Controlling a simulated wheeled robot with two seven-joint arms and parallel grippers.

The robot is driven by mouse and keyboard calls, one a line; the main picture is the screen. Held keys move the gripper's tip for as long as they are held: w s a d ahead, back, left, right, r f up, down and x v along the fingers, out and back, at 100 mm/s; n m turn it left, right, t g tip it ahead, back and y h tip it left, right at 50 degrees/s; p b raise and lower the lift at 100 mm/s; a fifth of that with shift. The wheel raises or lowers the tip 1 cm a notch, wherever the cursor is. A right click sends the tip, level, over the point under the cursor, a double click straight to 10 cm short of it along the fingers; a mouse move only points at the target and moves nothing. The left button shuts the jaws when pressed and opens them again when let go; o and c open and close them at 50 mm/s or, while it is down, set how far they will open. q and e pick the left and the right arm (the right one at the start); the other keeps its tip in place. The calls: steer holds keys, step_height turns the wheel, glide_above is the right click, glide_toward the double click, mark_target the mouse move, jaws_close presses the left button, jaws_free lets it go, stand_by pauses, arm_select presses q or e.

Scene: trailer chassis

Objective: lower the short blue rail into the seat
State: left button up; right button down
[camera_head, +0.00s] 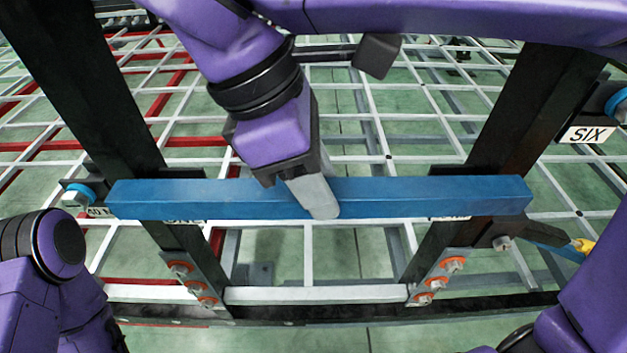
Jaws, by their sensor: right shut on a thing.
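The short blue rail (430,197) lies level across the middle of the head view, in front of two black posts, left (90,90) and right (530,105). My right gripper (318,196) comes down from above and is shut on the rail near its middle; its pale finger shows on the rail's near face. The seat is not clearly visible; the rail covers most of the area where it crosses the posts. I cannot tell whether the rail touches the black brackets near its ends. My left arm shows at the lower left, but its gripper is out of view.
A bolt with a blue ring (75,195) sits by the rail's left end. A white and red grid lies behind.

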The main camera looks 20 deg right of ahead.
steer(key=w+d+p, duration=0.1)
steer(key=w+d, duration=0.2)
steer(key=w, duration=0.7)
step_height(320, 180, down, 8)
steer(key=b, duration=0.8)
steer(key=shift+s+r, duration=0.2)
steer(key=shift+a+f+b, duration=0.1)
steer(key=shift+f+b, duration=0.15)
steer(key=shift+b, duration=0.2)
steer(key=c, duration=0.6)
jaws_free()
steer(key=p+v, duration=0.3)
steer(key=v, duration=0.7)
steer(key=shift+r+p, duration=0.2)
steer(key=shift+p, duration=0.15)
